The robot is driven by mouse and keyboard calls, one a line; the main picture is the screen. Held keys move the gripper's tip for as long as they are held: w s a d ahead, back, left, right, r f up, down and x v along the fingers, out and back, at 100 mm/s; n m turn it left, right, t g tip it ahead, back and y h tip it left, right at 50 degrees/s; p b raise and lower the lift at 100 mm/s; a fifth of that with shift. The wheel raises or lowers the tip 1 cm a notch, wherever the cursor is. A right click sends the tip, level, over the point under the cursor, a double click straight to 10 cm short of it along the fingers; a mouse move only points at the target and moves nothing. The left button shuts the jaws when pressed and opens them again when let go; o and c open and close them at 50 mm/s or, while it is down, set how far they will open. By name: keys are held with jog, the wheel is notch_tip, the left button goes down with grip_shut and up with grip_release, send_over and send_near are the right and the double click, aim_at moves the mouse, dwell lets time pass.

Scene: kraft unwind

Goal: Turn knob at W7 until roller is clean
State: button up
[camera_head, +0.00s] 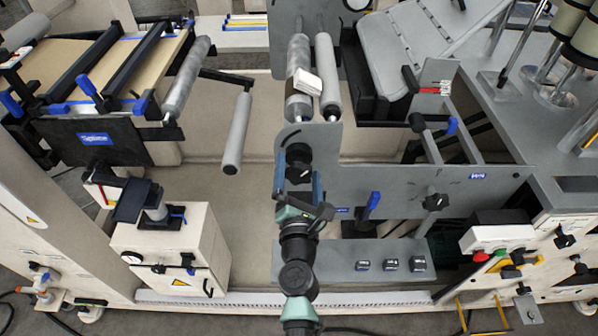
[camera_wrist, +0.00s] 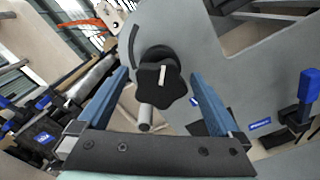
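A black star-shaped knob (camera_head: 298,158) sits on the rounded grey side plate, with a small white mark on its face. In the wrist view the knob (camera_wrist: 162,82) lies between the tips of my two blue fingers. My gripper (camera_head: 299,174) is open, with gaps on both sides of the knob. Behind the plate stand a blotchy grey roller (camera_head: 297,60) and a smoother grey roller (camera_head: 328,75). A white block (camera_head: 307,82) rests against them and hides part of the blotchy one. I cannot read a W7 label beside this knob.
A blue lever (camera_head: 371,203) stands right of my gripper, and another black knob (camera_head: 436,202) is farther right. A free-hanging grey roller (camera_head: 236,135) is to the left. In the wrist view a metal rod end (camera_wrist: 146,119) pokes out below the knob.

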jog(key=s, duration=0.7)
dwell(0.3)
